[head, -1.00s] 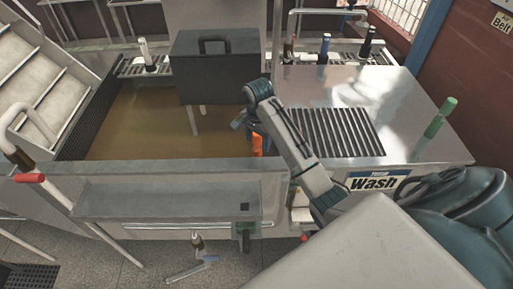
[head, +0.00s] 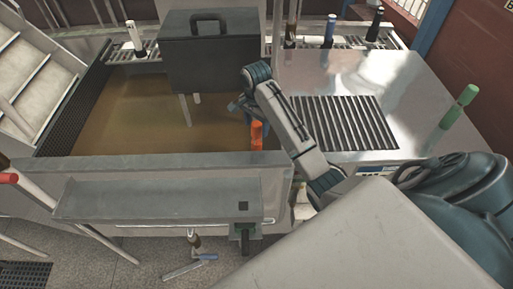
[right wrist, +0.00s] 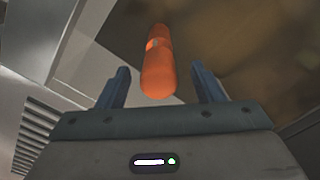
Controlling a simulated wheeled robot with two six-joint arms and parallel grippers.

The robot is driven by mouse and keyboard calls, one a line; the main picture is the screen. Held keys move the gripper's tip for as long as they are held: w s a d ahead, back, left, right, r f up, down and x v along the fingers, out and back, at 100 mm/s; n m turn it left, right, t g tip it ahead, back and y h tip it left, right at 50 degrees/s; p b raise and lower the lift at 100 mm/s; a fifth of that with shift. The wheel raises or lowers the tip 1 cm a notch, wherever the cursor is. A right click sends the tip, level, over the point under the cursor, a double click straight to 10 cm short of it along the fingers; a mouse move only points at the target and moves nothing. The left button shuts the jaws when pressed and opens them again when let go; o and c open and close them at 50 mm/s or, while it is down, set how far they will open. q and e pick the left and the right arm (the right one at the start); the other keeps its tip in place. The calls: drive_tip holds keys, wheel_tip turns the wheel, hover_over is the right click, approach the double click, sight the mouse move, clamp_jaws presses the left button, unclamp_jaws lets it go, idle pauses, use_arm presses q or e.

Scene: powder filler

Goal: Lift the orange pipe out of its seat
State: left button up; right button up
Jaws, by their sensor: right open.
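The orange pipe (head: 256,136) stands at the right end of the brown-floored basin, near its front wall, in the head view. Its lower end and seat are hidden behind that wall. My right gripper (head: 254,108) is open at the pipe's upper end, and my arm partly covers that spot. In the right wrist view the pipe (right wrist: 158,72) lies between the two spread blue fingers (right wrist: 160,84), with a gap on both sides. It is not gripped. My left gripper is not in view.
A dark case (head: 210,52) stands over the back of the basin. A ribbed metal counter (head: 350,125) with a green upright handle (head: 460,105) lies to the right. The basin's front wall (head: 150,170) and a ledge (head: 160,200) are close in front. The basin's left floor is clear.

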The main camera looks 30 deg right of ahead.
sight(257, 134)
drive_tip(key=shift+f+b, duration=0.6)
drive_tip(key=shift+b, duration=0.05)
wheel_tip(257, 134, down, 3)
drive_tip(key=b, duration=0.2)
drive_tip(key=shift+s+b, duration=0.1)
drive_tip(key=shift+b, duration=0.25)
drive_tip(key=shift+d+f, duration=0.1)
drive_tip(key=shift+f, duration=0.25)
drive_tip(key=shift+c, duration=0.7)
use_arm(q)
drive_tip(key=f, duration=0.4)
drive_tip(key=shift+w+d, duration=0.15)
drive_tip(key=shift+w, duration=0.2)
use_arm(e)
drive_tip(key=shift+r, duration=0.1)
drive_tip(key=c, duration=0.9)
